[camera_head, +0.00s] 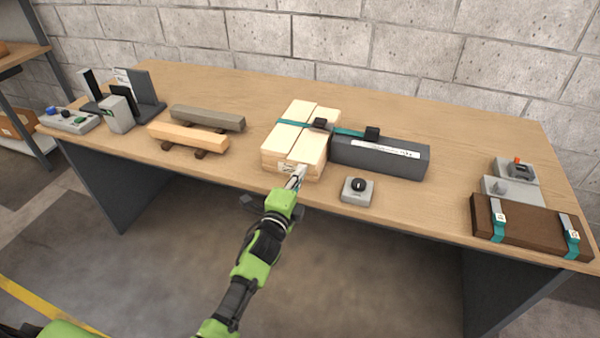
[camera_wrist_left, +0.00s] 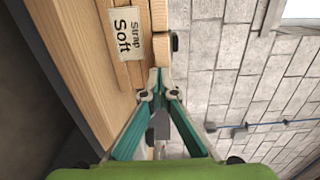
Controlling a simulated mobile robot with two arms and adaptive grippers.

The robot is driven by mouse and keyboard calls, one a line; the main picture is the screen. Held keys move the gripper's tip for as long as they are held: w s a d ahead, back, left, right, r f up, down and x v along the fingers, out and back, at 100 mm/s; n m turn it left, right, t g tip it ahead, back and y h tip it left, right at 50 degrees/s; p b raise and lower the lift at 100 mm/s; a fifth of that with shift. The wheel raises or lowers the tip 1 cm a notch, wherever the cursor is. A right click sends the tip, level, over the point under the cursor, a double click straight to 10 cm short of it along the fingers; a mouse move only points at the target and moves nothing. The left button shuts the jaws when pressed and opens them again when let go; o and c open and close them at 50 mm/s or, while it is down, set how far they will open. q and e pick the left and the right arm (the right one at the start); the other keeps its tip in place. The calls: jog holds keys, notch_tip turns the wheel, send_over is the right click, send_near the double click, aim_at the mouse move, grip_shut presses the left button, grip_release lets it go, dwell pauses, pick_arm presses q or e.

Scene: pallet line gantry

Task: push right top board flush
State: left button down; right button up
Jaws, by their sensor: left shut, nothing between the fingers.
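A stack of pale boards (camera_head: 268,158) stands near the front middle of the table. The right top board (camera_head: 312,149) lies beside the left top board (camera_head: 284,136), with a narrow seam between them. A teal strap (camera_head: 292,122) crosses the stack. My left gripper (camera_head: 296,180) is shut and empty at the stack's front end, by the right board. In the left wrist view, the closed fingertips (camera_wrist_left: 159,94) are close to the board ends, beside a "Strap Soft" label (camera_wrist_left: 124,33). Contact cannot be told. My right gripper is out of view.
A dark grey box (camera_head: 380,157) stands right of the stack, close to it. A small knob box (camera_head: 357,190) is near the front edge. Two wooden bars (camera_head: 188,136) lie left. A brown strapped case (camera_head: 530,226) is at the right. The table behind the stack is clear.

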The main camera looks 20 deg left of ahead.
pick_arm(q)
jog(key=shift+w, duration=0.1)
jog(key=shift+w+b, duration=0.7)
jog(key=shift+w, duration=0.45)
jog(key=shift+s+r, duration=0.1)
jog(key=shift+r, duration=0.1)
